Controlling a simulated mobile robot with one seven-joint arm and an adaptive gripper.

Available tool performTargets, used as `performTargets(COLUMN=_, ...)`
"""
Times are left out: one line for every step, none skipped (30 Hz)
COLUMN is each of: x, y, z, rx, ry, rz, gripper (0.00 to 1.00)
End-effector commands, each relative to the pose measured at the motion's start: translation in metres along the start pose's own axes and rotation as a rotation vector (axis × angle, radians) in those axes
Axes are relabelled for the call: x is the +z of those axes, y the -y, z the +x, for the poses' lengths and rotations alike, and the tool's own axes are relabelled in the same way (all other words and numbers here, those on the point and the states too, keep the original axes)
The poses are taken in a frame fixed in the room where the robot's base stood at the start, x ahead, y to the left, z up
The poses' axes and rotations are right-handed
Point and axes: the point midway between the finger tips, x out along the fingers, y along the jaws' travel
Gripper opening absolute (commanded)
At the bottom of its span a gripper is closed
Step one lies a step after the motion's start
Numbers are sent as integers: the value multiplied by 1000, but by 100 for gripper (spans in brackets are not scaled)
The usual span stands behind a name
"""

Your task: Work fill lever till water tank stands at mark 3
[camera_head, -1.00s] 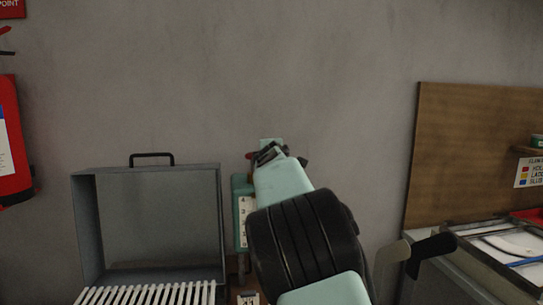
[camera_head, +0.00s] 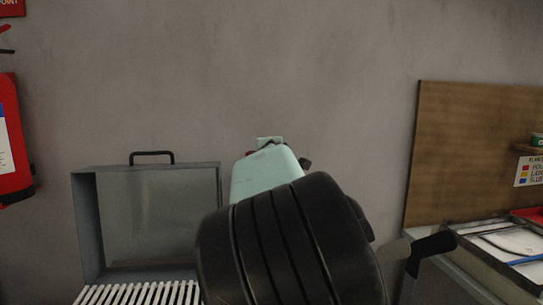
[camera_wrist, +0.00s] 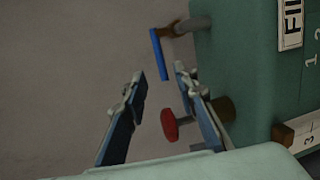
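A blue-handled lever (camera_wrist: 160,55) hangs from a grey pipe at the tank's side. A red knob (camera_wrist: 169,125) sits on a brown stem lower down. I cannot tell for certain which is the fill lever. My gripper (camera_wrist: 160,85) is open and empty, its fingers spread either side of the blue handle's lower end and the red knob. The water level cannot be read. My arm hides the tank in the head view.
A grey open-fronted box (camera_head: 146,169) with a white slatted rack (camera_head: 140,293) stands left of my arm. A wooden board (camera_head: 470,150) and a tray (camera_head: 500,245) are on the right. A red fire extinguisher (camera_head: 12,150) hangs at far left. The wall behind is bare.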

Motion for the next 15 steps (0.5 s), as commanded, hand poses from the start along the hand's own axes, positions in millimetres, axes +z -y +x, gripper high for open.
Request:
performTargets(x=-2, y=0, z=-6, rx=-1, ry=-3, rz=1, gripper=27)
performTargets(x=-1, y=0, z=-10, rx=0, ry=-3, rz=2, gripper=27)
performTargets(x=0, y=0, z=-14, rx=-1, ry=-2, rz=3, gripper=27)
performTargets(x=-1, y=0, z=-16, rx=0, ry=-3, rz=2, gripper=27)
performTargets(x=-2, y=0, z=-19, rx=0, ry=-2, rz=1, gripper=27)
performTargets(x=-2, y=0, z=-22, rx=-1, ry=-2, rz=1, gripper=27)
performTargets(x=-1, y=0, z=-25, rx=-1, ry=-2, rz=0, gripper=27)
performTargets(x=-1, y=0, z=-27, rx=0, ry=-2, rz=0, gripper=27)
performTargets(x=-1, y=0, z=-30, rx=0, ry=-1, rz=1, gripper=27)
performTargets(x=-1, y=0, z=-32, rx=-1, ry=-1, rz=1, gripper=27)
performTargets(x=-1, y=0, z=-34, rx=-1, ry=-1, rz=1, gripper=27)
performTargets(x=0, y=0, z=-35, rx=0, ry=0, rz=2, gripper=27)
performTargets(x=0, y=0, z=-37, rx=0, ry=0, rz=2, gripper=27)
performTargets(x=0, y=0, z=-38, rx=0, ry=-1, rz=2, gripper=27)
performTargets(x=0, y=0, z=-39, rx=-1, ry=0, rz=2, gripper=27)
